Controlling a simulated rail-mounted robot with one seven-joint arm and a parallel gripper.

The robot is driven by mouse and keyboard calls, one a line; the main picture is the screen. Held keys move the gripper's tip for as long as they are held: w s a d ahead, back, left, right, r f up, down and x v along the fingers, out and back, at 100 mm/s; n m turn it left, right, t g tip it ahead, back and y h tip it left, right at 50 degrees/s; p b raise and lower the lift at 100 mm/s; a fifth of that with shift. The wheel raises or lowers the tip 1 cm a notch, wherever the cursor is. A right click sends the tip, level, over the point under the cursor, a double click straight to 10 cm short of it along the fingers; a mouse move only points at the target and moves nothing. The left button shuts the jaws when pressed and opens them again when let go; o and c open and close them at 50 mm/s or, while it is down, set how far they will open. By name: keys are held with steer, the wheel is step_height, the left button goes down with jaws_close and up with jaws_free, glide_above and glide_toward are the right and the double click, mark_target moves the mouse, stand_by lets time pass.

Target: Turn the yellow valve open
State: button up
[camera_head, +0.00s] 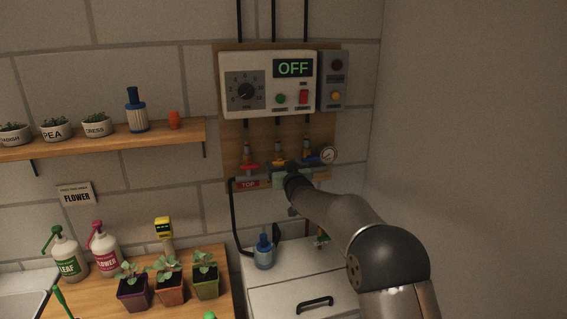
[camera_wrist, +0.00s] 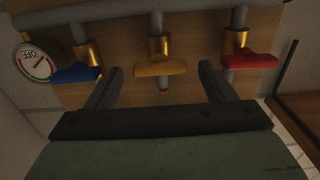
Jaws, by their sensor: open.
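The yellow valve (camera_wrist: 160,67) is in the middle of a row of three in the wrist view. Its handle lies crosswise to its pipe. It also shows in the head view (camera_head: 279,161), just above the end of my arm. My gripper (camera_wrist: 158,82) is open, with one finger on each side of the yellow handle and a gap to both. No contact with the handle is visible. In the head view the gripper (camera_head: 283,177) is mostly hidden by my wrist.
The red valve (camera_head: 249,167) and blue valve (camera_head: 311,161) flank the yellow one. A gauge (camera_head: 328,155) sits beside the blue valve. The control box (camera_head: 267,84) above reads OFF. A blue bottle (camera_head: 264,252) stands on the white cabinet (camera_head: 290,283) below.

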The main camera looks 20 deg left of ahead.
steer(key=c, duration=1)
